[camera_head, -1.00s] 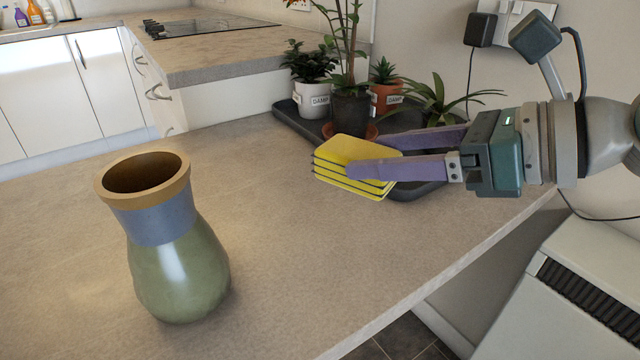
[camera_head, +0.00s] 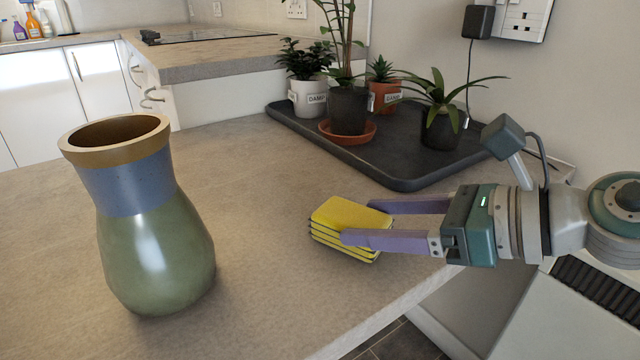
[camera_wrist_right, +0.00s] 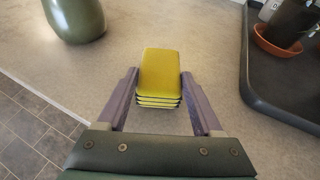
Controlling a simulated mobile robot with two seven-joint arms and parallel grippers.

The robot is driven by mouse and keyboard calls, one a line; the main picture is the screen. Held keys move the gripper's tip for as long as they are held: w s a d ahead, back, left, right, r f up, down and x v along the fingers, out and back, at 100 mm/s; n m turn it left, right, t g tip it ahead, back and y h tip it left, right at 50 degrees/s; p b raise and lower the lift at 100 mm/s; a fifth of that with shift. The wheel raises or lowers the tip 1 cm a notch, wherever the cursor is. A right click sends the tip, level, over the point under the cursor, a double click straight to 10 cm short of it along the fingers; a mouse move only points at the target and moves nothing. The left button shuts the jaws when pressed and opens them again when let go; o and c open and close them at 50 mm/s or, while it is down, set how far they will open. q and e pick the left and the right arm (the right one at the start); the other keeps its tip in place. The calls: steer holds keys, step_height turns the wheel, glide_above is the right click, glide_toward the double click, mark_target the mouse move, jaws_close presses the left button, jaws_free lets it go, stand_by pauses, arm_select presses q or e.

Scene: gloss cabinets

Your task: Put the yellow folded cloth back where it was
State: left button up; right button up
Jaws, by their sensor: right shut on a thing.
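The yellow folded cloth (camera_head: 350,217), with dark-edged layers, is between the purple fingers of my right gripper (camera_head: 378,222). It is at or just above the worktop, right of the vase and in front of the plant tray; I cannot tell whether it touches the surface. In the right wrist view the cloth (camera_wrist_right: 159,75) lies flat between the fingertips of the right gripper (camera_wrist_right: 158,85). My left gripper is not in view.
A green and blue vase (camera_head: 155,235) stands on the worktop (camera_head: 260,270) at the left. A dark tray (camera_head: 400,180) with several potted plants is behind. The worktop's front edge is close to my right gripper. Bare worktop lies between vase and cloth.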

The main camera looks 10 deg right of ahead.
steer(key=shift+f, duration=0.2)
steer(key=o, duration=1.4)
steer(key=shift+o, duration=0.2)
steer(key=shift+s+d+r, duration=0.15)
steer(key=shift+r, duration=0.2)
steer(key=v, duration=1)
step_height(320, 180, up, 6)
steer(key=w+d+m+t+h, duration=0.25)
steer(key=m+t+h, duration=0.35)
steer(key=m, duration=0.9)
steer(key=s+d+f+m+h, duration=0.25)
steer(key=d+m+h, duration=0.2)
steer(key=m, duration=0.85)
steer(key=s+a+f+m+g+y, duration=0.1)
steer(key=s+a+f+m+g, duration=0.4)
steer(key=s+f+m+g, duration=0.1)
steer(key=s+a+f+m+g, duration=0.5)
steer(key=s+m, duration=0.3)
steer(key=s, duration=0.2)
steer(key=shift+s+f+m+g+y+p, duration=0.25)
steer(key=shift+f+g+y+p, duration=0.2)
steer(key=shift+g, duration=0.25)
